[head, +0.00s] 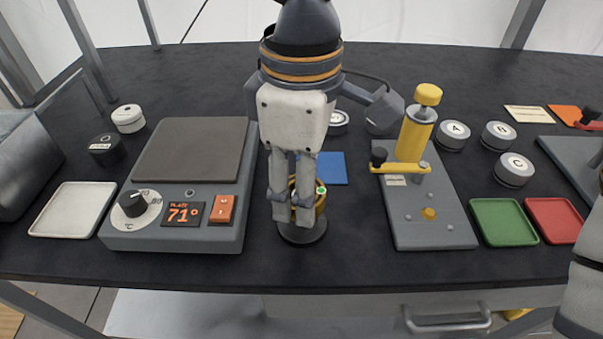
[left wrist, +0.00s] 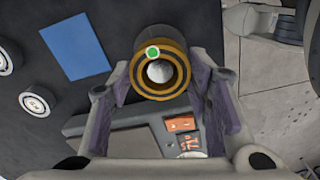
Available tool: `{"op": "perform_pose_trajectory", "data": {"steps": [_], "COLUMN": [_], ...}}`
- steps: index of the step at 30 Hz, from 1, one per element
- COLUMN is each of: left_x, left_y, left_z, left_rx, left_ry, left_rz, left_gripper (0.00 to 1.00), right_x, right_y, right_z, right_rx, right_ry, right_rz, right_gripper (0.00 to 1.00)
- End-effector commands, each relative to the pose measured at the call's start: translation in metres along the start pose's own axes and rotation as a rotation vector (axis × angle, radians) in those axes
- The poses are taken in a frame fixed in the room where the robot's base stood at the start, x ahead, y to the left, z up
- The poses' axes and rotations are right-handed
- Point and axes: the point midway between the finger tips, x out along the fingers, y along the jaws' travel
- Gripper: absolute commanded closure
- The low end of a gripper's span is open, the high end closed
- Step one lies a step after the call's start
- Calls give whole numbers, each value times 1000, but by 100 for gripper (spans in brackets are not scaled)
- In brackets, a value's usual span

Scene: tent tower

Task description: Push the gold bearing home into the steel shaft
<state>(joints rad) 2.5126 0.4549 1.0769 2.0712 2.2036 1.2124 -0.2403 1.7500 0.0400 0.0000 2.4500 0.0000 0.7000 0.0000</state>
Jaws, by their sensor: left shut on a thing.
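The gold bearing (head: 320,199) is a ring with a green dot on its rim, low between the fingers of my left gripper (head: 292,207). In the left wrist view the bearing (left wrist: 160,93) shows as gold and dark rings, with my left gripper (left wrist: 165,90) shut on it from both sides. The round end of the steel shaft (left wrist: 159,71) shows inside the ring. A dark round base (head: 303,236) is directly below on the table. My fingers hide much of the bearing and shaft in the head view. How deep the bearing sits cannot be told.
A hot plate (head: 195,152) reading 71° stands to the left, beside a white tray (head: 72,210). A grey fixture with a yellow handle (head: 428,95) stands to the right, then green (head: 503,221) and red (head: 553,220) trays. A blue pad (head: 331,168) lies behind the base.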

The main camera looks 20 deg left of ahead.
Motion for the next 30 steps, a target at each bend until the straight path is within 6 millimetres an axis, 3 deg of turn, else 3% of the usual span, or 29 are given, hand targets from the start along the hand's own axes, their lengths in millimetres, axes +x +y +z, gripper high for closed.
{"op": "perform_pose_trajectory", "data": {"steps": [5,6,8,19,30], "left_x": [4,4,4,-3,-94], "left_y": [0,0,0,0,0], "left_z": [0,0,0,0,0], "left_rx": [1,0,0,-1,-1], "left_ry": [-1,-1,-1,-1,-3], "left_rz": [0,0,0,2,3], "left_gripper": [86,46,33,32,32], "right_x": [0,0,0,0,0], "right_y": [0,0,0,0,0], "right_z": [0,0,0,0,0], "right_rx": [0,0,0,0,0], "right_ry": [0,0,0,0,0], "right_rz": [0,0,0,0,0], "right_gripper": [60,60,60,60,60]}}
